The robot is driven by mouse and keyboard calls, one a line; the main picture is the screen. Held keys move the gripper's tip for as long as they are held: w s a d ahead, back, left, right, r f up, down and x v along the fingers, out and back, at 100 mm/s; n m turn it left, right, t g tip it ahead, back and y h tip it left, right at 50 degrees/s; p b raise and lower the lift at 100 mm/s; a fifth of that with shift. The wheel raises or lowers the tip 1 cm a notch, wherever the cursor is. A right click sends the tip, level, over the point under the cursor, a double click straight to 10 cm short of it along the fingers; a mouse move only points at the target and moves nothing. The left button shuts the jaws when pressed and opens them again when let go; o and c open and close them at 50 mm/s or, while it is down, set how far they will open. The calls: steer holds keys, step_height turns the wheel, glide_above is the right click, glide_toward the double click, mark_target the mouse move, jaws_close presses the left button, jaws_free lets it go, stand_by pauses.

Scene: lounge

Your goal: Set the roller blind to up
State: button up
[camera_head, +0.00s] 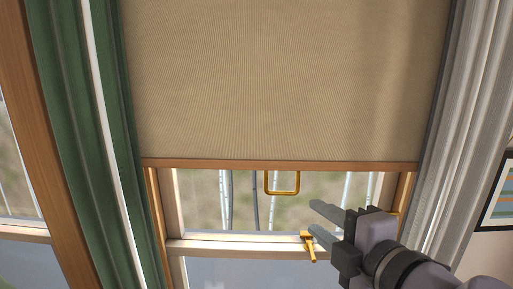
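A tan roller blind (280,80) hangs over the upper part of the window, with a wooden bar (220,164) along its bottom edge. A yellow loop handle (283,192) hangs below the bar near the middle. Below the bar, bare window glass shows. My gripper (317,217) is in front of the window, to the lower right of the loop handle in the picture. Its two grey fingers point left with a gap between them. The gripper is open, nothing shows between the fingers, and it appears apart from the handle.
A yellow window latch (309,246) sits on the window's cross rail (225,246), close by my lower finger in the picture. A green curtain (90,130) hangs at the left and a pale curtain (468,110) at the right. A framed picture (499,200) is at the far right.

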mark_target(284, 194)
steer(key=b+x, duration=0.4)
steer(key=x, duration=1.1)
steer(key=shift+b, duration=0.35)
steer(key=shift+s+d, duration=0.1)
jaws_close()
stand_by(0.5)
